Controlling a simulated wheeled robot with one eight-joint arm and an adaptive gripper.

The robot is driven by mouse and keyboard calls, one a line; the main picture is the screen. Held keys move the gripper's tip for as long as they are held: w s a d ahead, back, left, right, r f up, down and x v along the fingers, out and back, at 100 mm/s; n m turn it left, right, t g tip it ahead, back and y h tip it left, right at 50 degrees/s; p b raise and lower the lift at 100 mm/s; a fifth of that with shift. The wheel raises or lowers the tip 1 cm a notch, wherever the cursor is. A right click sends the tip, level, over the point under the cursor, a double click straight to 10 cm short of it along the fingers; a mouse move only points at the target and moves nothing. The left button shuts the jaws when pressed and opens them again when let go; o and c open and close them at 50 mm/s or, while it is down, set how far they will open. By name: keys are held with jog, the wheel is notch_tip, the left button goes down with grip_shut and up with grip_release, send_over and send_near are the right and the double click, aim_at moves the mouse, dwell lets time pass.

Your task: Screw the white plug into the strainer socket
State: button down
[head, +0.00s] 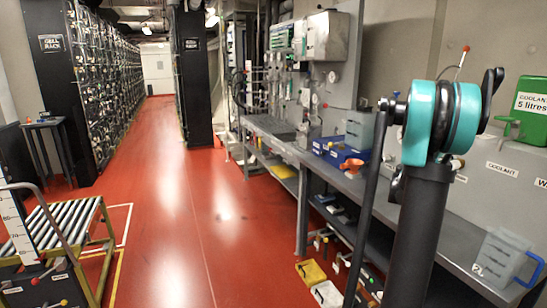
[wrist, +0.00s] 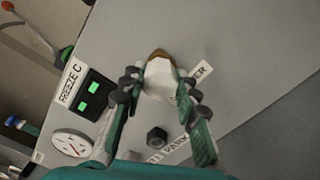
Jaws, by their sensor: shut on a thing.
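The white plug (wrist: 161,82) is in the middle of the wrist view, between the two fingertips of my gripper (wrist: 158,92). My gripper is shut on it, with one dark-padded finger on each side. A brown part (wrist: 158,54) shows at the plug's far end, at the grey panel. I cannot tell whether it is the strainer socket or the plug's own end, nor whether the plug is seated. A label ending in "ER" (wrist: 202,72) is right beside it, partly hidden. In the head view my arm hides the gripper and plug.
Below the plug in the wrist view, a dark hexagonal fitting (wrist: 157,138) sits by a "PARK" label (wrist: 175,145). A round gauge (wrist: 71,143) and a green-lit display (wrist: 89,94) are left. In the head view, a jug (head: 502,257) and green coolant can (head: 523,112) stand right.

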jog(key=m, duration=0.4)
jog(key=shift+m, duration=0.8)
jog(key=shift+d+m, duration=0.1)
jog(key=shift+m, duration=0.9)
jog(key=m, duration=0.3)
jog(key=shift+m, duration=0.4)
jog(key=m, duration=0.4)
jog(key=shift+m, duration=0.9)
